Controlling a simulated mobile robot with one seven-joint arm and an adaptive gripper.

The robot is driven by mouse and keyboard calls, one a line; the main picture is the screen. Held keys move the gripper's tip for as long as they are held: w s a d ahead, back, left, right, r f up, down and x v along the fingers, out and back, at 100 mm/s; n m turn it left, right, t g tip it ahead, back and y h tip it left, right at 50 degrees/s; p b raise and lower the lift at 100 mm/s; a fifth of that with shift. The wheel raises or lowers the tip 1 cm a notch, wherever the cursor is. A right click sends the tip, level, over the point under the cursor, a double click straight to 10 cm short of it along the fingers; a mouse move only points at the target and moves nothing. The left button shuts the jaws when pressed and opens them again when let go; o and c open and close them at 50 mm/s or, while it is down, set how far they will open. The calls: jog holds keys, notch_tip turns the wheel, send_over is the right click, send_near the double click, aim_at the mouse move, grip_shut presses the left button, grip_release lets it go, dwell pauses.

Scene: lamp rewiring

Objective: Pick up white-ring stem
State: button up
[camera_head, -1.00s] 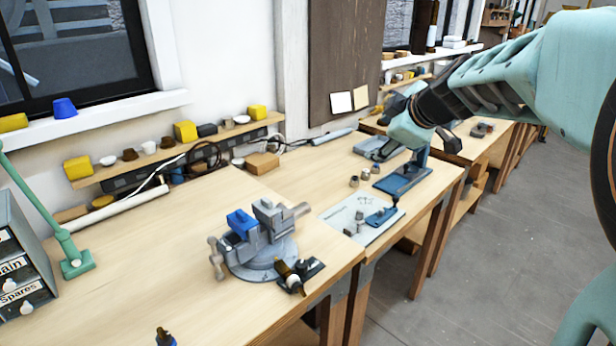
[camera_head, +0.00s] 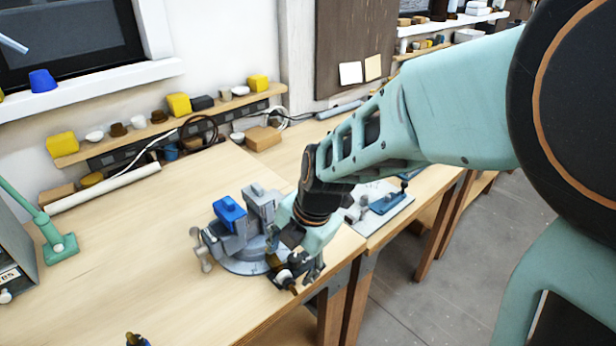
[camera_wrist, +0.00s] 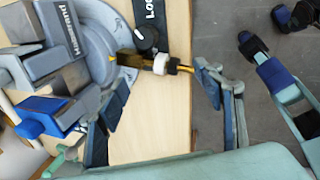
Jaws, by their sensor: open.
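The white-ring stem (camera_wrist: 160,64) is a dark and amber rod with a white ring around it. In the wrist view it lies crosswise by the bench edge, beside the vise base. In the head view the stem (camera_head: 281,273) shows just in front of the vise, partly hidden by my gripper (camera_head: 300,258). In the wrist view my gripper (camera_wrist: 161,93) is open, with one blue-padded finger on each side of the picture's middle. The stem's white ring shows between the fingers, a little above their tips' line. I see no clear contact.
The grey vise (camera_head: 262,205) with a blue block (camera_head: 229,210) stands close left of my gripper. A black plate with a round knob (camera_wrist: 147,38) adjoins the stem. A dark blue-tipped item (camera_head: 137,340) sits at the bottom edge.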

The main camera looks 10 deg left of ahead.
aim_at(288, 274)
jog(key=shift+d+p+x, duration=0.1)
jog(key=shift+p+x, duration=0.15)
jog(key=shift+x, duration=1.1)
jog(key=shift+d+p+x, duration=0.15)
jog(key=shift+p+x, duration=0.05)
jog(key=shift+x, duration=1.15)
jog(key=shift+c, duration=0.5)
